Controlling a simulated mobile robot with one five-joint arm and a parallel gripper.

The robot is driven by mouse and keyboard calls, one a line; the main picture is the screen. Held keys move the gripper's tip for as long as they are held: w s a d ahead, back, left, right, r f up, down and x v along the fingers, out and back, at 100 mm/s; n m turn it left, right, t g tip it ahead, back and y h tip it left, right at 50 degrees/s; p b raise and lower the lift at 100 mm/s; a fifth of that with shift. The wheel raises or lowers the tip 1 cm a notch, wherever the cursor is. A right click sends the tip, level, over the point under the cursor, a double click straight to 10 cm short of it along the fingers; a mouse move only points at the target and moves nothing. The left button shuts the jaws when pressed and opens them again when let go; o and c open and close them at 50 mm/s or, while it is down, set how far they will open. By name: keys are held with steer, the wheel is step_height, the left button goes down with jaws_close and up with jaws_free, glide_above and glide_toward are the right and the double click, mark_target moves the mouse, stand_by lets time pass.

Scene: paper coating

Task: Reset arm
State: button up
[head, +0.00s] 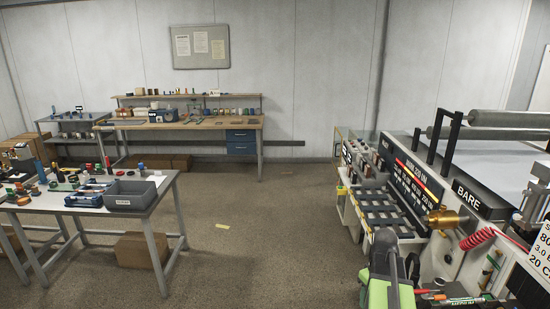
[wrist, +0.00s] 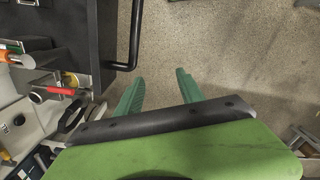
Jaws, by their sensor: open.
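My gripper (wrist: 159,77) shows in the wrist view as two green fingers beyond a black bar and a green body. The fingers stand apart, with only speckled floor between them, and hold nothing. In the head view my green and grey arm is at the lower right, in front of the coating machine (head: 408,180). The gripper's fingertips cannot be made out there.
A grey-topped table (head: 163,180) with a grey bin (head: 131,195) stands at the left. A wooden workbench (head: 220,124) is by the back wall. A dark cabinet with a handle (wrist: 133,50) is near the gripper.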

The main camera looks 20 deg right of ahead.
steer(key=w+a+f+b, duration=0.1)
steer(key=a+f+b, duration=0.2)
steer(key=a, duration=0.8)
steer(key=w+a+f+b, duration=0.1)
steer(key=a+f+b, duration=0.3)
steer(key=a, duration=0.7)
steer(key=w+a+f+m+b, duration=0.1)
steer(key=w+a+f+b, duration=0.1)
steer(key=a+f, duration=0.4)
steer(key=shift+a+f+b, duration=0.15)
steer(key=shift+a+b, duration=0.75)
steer(key=shift+a, duration=1.65)
